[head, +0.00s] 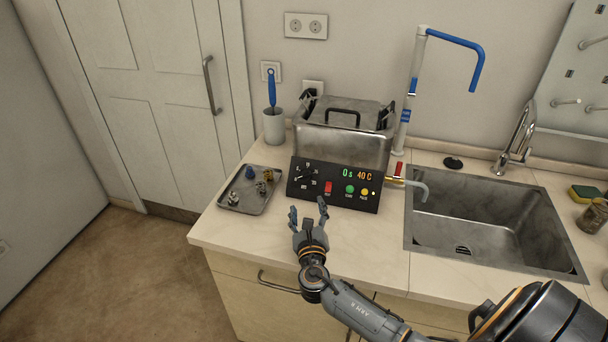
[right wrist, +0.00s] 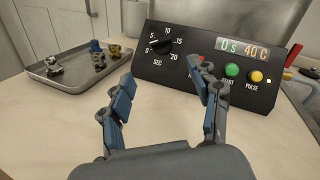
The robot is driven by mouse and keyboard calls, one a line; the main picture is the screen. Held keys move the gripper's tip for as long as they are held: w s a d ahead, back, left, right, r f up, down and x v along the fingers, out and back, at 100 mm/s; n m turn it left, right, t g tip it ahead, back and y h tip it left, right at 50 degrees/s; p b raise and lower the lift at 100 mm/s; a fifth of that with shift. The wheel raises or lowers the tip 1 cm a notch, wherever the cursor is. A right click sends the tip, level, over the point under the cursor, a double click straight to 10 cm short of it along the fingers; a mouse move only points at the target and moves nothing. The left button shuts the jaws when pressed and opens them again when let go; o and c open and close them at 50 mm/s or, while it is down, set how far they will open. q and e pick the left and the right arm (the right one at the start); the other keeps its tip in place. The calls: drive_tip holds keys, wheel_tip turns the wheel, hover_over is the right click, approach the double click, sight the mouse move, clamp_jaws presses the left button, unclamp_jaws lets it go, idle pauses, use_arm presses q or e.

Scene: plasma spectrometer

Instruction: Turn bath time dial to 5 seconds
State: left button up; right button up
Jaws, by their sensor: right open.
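The bath's black control panel (head: 338,199) is on the counter in front of the steel bath. Its bath time dial (right wrist: 162,46) is a black knob ringed by marks 0, 5, 10, 15 and 20 and labelled SEC; I cannot clearly tell where its pointer stands. The display (right wrist: 243,49) reads 0 s and 40 C. My right gripper (head: 308,212) is open and empty, in front of the panel's left half and apart from it. In the right wrist view, the fingers (right wrist: 162,78) spread below the dial, the right one overlapping the red button. My left gripper is not in view.
A metal tray (right wrist: 62,80) with small parts lies left of the panel. A mug (head: 273,127) with a blue-handled tool stands behind it. The steel bath (head: 342,148) is behind the panel, the sink (head: 490,225) to the right. The counter before the panel is clear.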

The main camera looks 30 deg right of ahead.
sight(304, 177)
drive_tip(key=shift+w+d+r, duration=0.25)
drive_tip(key=shift+w+d, duration=0.05)
drive_tip(key=shift+w, duration=0.2)
drive_tip(key=shift+w+d+r, duration=0.25)
drive_tip(key=shift+w, duration=0.25)
drive_tip(key=x, duration=0.4)
drive_tip(key=shift+f, duration=0.2)
drive_tip(key=x, duration=0.5)
drive_tip(key=shift+f, duration=0.1)
drive_tip(key=shift+w+d, duration=0.2)
drive_tip(key=shift+w, duration=0.2)
drive_tip(key=c, duration=1.2)
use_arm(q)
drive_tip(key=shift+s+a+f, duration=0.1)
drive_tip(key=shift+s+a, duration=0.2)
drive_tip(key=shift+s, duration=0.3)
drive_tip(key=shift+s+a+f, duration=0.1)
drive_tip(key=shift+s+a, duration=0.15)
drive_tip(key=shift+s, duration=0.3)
use_arm(e)
drive_tip(key=shift+o, duration=0.2)
